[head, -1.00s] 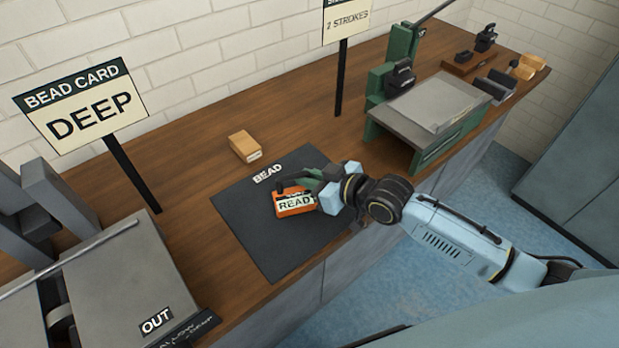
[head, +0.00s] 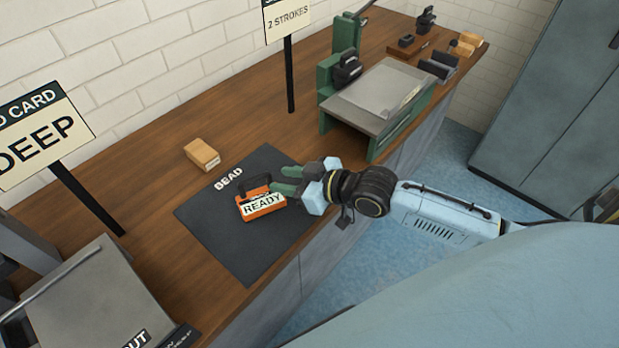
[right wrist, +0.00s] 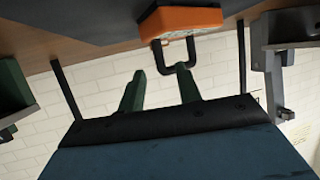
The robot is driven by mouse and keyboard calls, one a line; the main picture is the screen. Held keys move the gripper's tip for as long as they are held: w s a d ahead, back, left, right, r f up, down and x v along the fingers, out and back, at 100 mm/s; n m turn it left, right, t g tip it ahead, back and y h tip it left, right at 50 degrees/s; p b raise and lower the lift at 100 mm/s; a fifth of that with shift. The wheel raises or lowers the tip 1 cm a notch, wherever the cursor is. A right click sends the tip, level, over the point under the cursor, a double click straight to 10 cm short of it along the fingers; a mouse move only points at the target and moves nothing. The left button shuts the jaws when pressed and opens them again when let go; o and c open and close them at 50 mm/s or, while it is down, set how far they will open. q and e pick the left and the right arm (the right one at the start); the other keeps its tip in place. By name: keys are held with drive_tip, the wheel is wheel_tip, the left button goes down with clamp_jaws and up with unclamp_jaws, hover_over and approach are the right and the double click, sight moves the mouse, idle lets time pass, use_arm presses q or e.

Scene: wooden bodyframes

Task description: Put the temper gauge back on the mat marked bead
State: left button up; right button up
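The temper gauge (head: 261,205) is an orange block with a READY label and a dark handle. It sits upright on the dark mat (head: 215,232) marked BEAD. My right gripper (head: 283,180) is just right of the gauge, over the mat's right part. In the right wrist view the gauge (right wrist: 180,20) and its handle lie beyond the fingertips. The two green fingers (right wrist: 160,85) stand apart with nothing between them. My left gripper is not in view.
A small wooden block (head: 202,155) lies behind the mat. A DEEP sign (head: 40,140) and a grey machine (head: 95,305) stand at left. A green-framed machine (head: 372,105) stands right of the mat. Bare bench top (head: 150,215) lies left of the mat.

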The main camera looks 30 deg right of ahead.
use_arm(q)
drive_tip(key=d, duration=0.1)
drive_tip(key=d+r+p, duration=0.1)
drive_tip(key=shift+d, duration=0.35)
use_arm(e)
drive_tip(key=v, duration=0.7)
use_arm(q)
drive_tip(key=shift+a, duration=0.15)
